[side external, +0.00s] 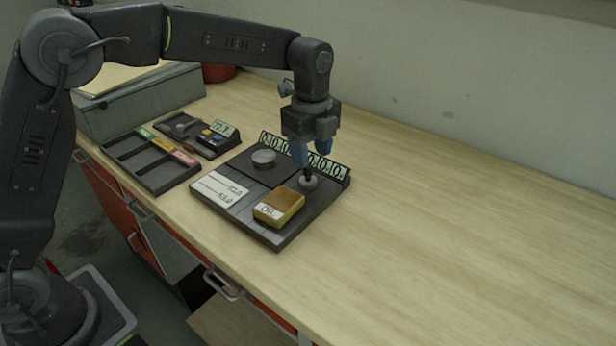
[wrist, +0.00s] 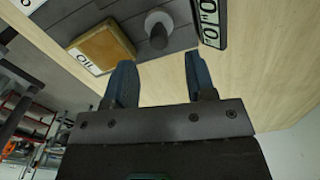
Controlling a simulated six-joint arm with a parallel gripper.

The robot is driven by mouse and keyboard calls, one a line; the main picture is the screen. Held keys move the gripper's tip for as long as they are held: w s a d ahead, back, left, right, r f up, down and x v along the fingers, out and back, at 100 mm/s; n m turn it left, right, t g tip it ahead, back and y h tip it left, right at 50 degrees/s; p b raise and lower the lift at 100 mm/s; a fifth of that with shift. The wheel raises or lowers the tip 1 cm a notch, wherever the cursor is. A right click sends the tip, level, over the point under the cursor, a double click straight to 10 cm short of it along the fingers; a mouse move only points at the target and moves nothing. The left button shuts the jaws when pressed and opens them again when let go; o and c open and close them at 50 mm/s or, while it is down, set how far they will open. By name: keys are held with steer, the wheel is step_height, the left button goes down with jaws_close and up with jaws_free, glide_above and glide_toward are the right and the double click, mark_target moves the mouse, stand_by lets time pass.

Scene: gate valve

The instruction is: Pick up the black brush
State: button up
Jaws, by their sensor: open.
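A small dark upright piece (side external: 309,174) stands on a round light-grey base at the right of the black tray (side external: 277,238). It is the likeliest black brush, but no bristles can be made out. In the wrist view the dark piece (wrist: 158,37) lies beyond the fingertips, roughly centred between them. My gripper (side external: 312,156) points down just above it, with its blue fingers apart. In the wrist view my gripper (wrist: 159,66) has nothing between its fingers. Whether a finger touches the piece cannot be told.
A yellow-brown block marked OIL (side external: 279,206) sits close beside the dark piece on the tray. A round metal piece (side external: 263,158), a white label card (side external: 220,189) and number displays (side external: 327,166) share the tray. A slotted black rack (side external: 152,168) stands left. The table's right side is clear.

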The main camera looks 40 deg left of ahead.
mark_target(308, 175)
steer(key=shift+w+a+f, duration=0.1)
steer(key=shift+a+f, duration=0.15)
steer(key=shift+f, duration=1.2)
steer(key=shift+a+f, duration=0.2)
steer(key=shift+f, duration=1.2)
steer(key=shift+c, duration=0.5)
steer(key=c, duration=0.6)
steer(key=shift+c, duration=0.2)
steer(key=shift+r, duration=0.2)
step_height(308, 175, up, 4)
steer(key=shift+r, duration=0.1)
steer(key=s+a+r, duration=0.3)
steer(key=a+r, duration=0.3)
steer(key=a, duration=0.5)
steer(key=shift+a+r, duration=0.15)
steer(key=shift+r, duration=0.1)
